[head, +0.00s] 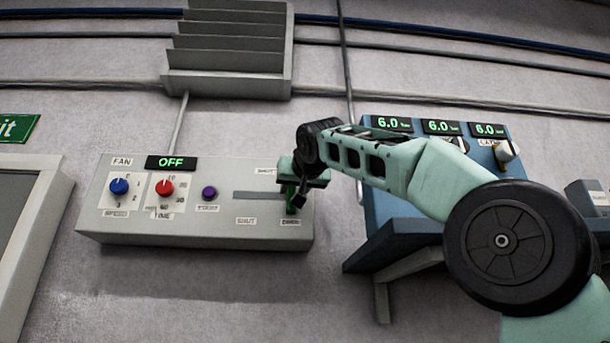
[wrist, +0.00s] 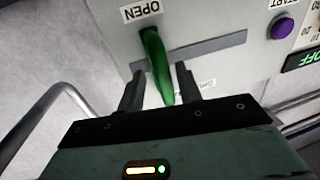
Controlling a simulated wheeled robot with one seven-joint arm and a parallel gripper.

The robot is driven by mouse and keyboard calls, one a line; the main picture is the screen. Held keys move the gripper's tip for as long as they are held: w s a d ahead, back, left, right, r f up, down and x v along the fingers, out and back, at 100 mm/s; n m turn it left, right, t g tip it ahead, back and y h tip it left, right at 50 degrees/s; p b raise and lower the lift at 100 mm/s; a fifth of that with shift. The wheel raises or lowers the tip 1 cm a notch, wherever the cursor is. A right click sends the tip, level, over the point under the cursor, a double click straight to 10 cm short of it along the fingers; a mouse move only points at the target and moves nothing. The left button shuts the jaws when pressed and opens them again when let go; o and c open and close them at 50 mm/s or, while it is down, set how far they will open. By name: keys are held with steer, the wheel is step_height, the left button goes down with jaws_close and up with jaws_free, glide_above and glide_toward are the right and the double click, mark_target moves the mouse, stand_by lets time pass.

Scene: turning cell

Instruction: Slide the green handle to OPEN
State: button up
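The green handle (head: 291,203) sits at the right end of a dark horizontal slot (head: 257,195) in the grey panel, above a small label. In the wrist view the handle (wrist: 158,62) stands out from the slot's left end, beside the label OPEN (wrist: 141,10). My gripper (head: 297,192) is at the handle and hides part of it in the head view. In the wrist view my gripper's two fingers (wrist: 160,70) stand apart, one on each side of the handle. A gap shows on the left; contact on the right cannot be told.
The panel (head: 215,235) also carries a blue knob (head: 119,186), a red knob (head: 165,187), a purple button (head: 209,193) and a display reading OFF (head: 171,162). A blue console (head: 385,210) with several green readouts stands close at the right, behind my arm.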

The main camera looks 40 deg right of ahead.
steer(key=b+v, duration=0.5)
steer(key=v, duration=1.1)
steer(key=shift+s, duration=0.2)
